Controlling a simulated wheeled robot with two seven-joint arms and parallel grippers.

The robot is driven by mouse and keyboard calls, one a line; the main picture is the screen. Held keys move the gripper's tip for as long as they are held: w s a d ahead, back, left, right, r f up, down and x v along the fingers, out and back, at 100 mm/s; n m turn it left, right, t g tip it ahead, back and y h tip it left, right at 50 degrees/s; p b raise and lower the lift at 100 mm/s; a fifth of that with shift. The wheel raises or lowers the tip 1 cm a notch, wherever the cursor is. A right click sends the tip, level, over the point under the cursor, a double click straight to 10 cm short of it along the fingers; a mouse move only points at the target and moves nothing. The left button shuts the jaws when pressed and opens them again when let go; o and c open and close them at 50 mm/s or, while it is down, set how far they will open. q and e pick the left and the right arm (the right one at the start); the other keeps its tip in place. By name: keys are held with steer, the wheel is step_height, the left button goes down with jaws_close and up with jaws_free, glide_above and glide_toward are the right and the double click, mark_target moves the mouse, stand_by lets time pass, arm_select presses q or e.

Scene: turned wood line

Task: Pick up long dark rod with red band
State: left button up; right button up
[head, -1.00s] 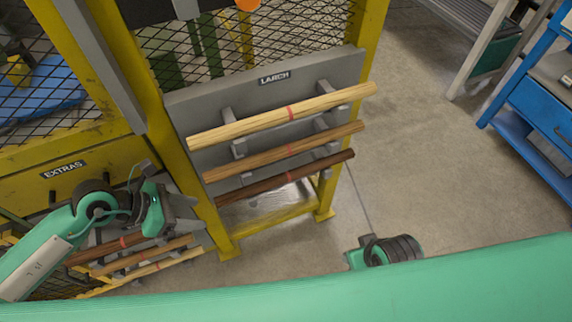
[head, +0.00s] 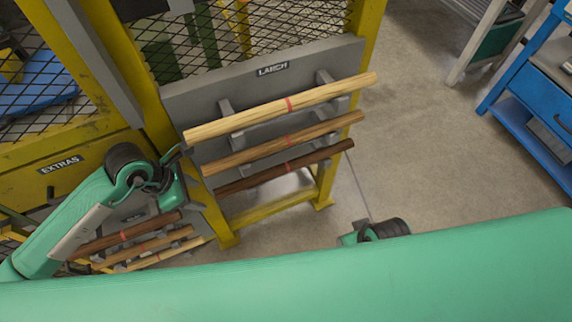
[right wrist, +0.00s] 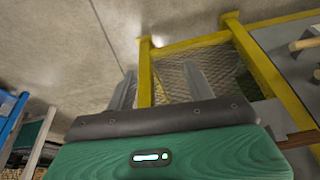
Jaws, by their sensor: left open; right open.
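On the LARCH rack, a long dark rod with a red band (head: 310,159) lies on the lowest pegs, below a mid-brown rod (head: 285,142) and a pale rod (head: 280,108). Another dark rod with a red band (head: 125,234) lies in the EXTRAS rack at lower left. My left gripper (head: 178,168) is close to the left ends of the LARCH rods, empty; its fingers are hard to make out. My right gripper (right wrist: 160,88) is open and empty, its fingers pointing toward the floor and yellow frame. In the right wrist view, a brown rod end (right wrist: 298,140) shows at the right edge.
The grey LARCH board (head: 190,92) hangs on a yellow frame (head: 230,238) with mesh behind. The EXTRAS rack also holds two lighter rods (head: 150,247). A blue cabinet (head: 540,110) stands at the right. The floor (head: 420,150) between is clear.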

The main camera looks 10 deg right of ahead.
mark_target(216, 191)
arm_select(q)
steer(key=d, duration=0.1)
steer(key=w+d, duration=0.1)
steer(key=d, duration=0.1)
steer(key=shift+d+r, duration=0.1)
steer(key=shift+d, duration=0.15)
steer(key=shift+x, duration=1.25)
steer(key=shift+f, duration=0.25)
steer(key=shift+d, duration=0.1)
jaws_close()
arm_select(e)
steer(key=shift+f, duration=0.1)
